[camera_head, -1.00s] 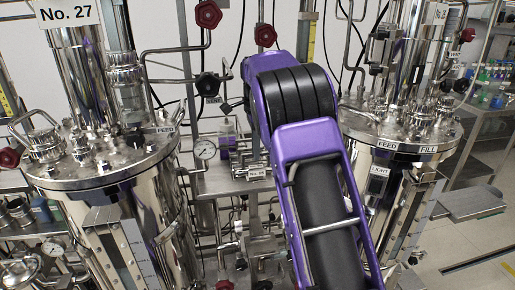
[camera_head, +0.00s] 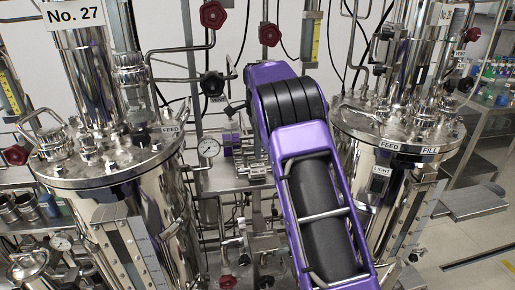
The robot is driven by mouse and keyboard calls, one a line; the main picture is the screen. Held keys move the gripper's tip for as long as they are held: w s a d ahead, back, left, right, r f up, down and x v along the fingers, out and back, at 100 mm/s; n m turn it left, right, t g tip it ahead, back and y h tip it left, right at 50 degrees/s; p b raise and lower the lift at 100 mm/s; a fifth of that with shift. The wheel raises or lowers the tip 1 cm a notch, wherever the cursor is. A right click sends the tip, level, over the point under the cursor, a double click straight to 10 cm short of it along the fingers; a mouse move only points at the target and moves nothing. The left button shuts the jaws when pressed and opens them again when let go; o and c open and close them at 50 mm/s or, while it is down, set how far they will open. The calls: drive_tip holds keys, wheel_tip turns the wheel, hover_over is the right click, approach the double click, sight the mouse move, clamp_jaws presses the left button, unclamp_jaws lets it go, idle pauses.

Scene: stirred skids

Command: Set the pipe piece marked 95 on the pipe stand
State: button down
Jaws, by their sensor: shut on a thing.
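My purple and black arm (camera_head: 310,170) fills the middle of the view, and no gripper fingers can be made out. Neither a pipe piece marked 95 nor a thing I can surely call the pipe stand can be picked out. Small purple and silver fittings (camera_head: 232,143) show left of my arm, above a metal shelf (camera_head: 222,182). Silver parts with a small white label (camera_head: 257,171), too small to read, sit beside the arm. My arm hides what lies directly behind it.
A steel vessel (camera_head: 105,172) marked No. 27 stands at left, and another vessel (camera_head: 400,125) with FEED and FILL labels stands at right. Open floor (camera_head: 480,245) shows at lower right.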

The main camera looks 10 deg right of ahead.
drive_tip(key=shift+f, duration=0.5)
idle(0.5)
drive_tip(key=c, duration=0.8)
unclamp_jaws()
drive_tip(key=shift+c, duration=0.2)
